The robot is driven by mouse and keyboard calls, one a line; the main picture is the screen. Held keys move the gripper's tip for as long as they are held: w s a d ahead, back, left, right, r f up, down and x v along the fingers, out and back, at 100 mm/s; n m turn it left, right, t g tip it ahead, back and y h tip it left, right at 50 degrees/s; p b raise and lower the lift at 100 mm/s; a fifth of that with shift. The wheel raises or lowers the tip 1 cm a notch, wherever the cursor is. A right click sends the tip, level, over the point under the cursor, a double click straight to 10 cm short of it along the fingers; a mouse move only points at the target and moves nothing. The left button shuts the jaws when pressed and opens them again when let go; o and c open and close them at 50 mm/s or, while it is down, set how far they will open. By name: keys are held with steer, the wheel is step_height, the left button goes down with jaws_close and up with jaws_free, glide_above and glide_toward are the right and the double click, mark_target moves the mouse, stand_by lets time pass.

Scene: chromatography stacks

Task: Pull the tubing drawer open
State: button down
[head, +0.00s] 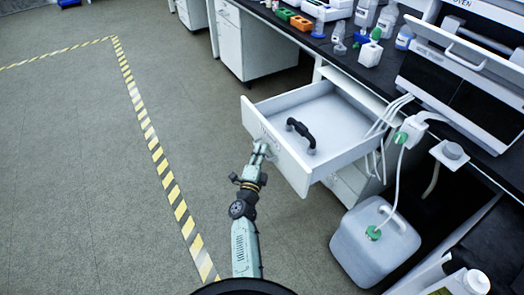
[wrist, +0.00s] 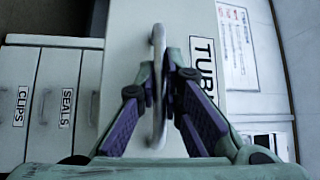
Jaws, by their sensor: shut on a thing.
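The tubing drawer (head: 290,165) is white and stands well out from the bench in the head view, its inside showing. In the wrist view its front carries a label (wrist: 203,65) that reads "TUB", the rest hidden behind a finger. Its pale bar handle (wrist: 158,115) runs between my fingers. My gripper (head: 262,148) is at the drawer's front face and is shut on the handle. The fingers also show in the wrist view (wrist: 166,80), one on each side of the bar.
A black curved handle-like object (head: 301,135) lies in the drawer. Drawers labelled "CLIPS" (wrist: 22,105) and "SEALS" (wrist: 66,108) show in the wrist view. A white jug (head: 375,245) with tubing stands on the floor right of the drawer. The floor to the left is clear, with striped tape (head: 150,135).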

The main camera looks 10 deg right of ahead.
steer(key=shift+d+f, duration=0.1)
steer(key=c, duration=1.7)
jaws_free()
steer(key=v, duration=1.2)
